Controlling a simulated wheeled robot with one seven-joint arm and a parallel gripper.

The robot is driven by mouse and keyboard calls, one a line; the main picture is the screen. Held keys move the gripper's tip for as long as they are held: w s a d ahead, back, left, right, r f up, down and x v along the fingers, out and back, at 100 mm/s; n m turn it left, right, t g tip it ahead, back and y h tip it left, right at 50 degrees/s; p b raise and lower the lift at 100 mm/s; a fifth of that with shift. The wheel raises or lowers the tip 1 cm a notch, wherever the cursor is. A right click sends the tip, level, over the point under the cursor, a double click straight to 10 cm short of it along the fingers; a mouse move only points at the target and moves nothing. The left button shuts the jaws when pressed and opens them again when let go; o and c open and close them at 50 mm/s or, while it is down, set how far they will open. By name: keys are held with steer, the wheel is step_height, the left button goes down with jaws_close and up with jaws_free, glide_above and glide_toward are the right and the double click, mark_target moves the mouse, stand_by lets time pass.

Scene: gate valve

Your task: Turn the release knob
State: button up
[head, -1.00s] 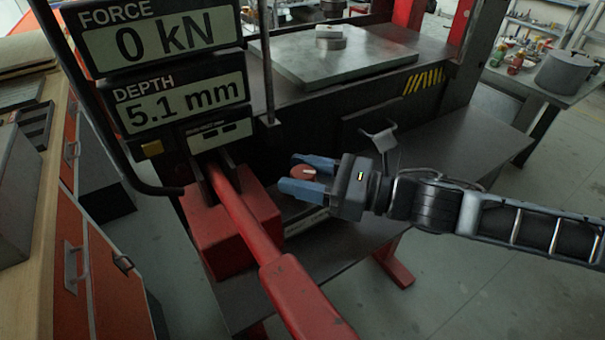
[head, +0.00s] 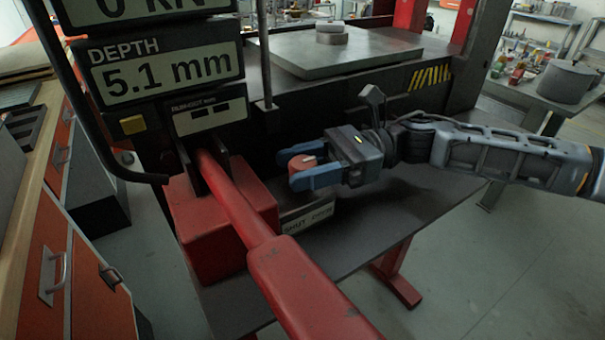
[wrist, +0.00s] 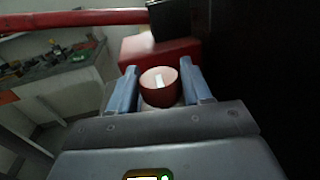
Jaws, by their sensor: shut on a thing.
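The release knob (head: 301,162) is a round red knob with a pale mark on its face. It sits above a small plate lettered "SHUT" and more text (head: 306,222), beside the red pump block. My gripper (head: 300,172) has its two blue fingers on either side of the knob and is shut on it. In the wrist view the knob (wrist: 159,86) lies between the blue fingers (wrist: 158,88), its pale mark pointing nearly along the fingers. The knob's far side and base are partly hidden by the fingers.
A red pump handle (head: 290,285) slants across the front from the red block (head: 215,235). A display (head: 165,75) reads depth 5.1 mm. A black bent bar (head: 85,110) stands at left. A press bed with a metal plate (head: 350,55) lies behind.

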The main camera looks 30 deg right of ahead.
mark_target(316, 164)
steer(key=shift+f+g, duration=0.1)
steer(key=shift+g, duration=0.2)
steer(key=o, duration=1)
steer(key=shift+c, duration=0.2)
steer(key=shift+d, duration=0.1)
steer(key=d, duration=0.2)
steer(key=d+b, duration=0.1)
steer(key=d, duration=0.2)
steer(key=s+d+b, duration=0.1)
steer(key=d, duration=0.1)
steer(key=shift+d, duration=0.35)
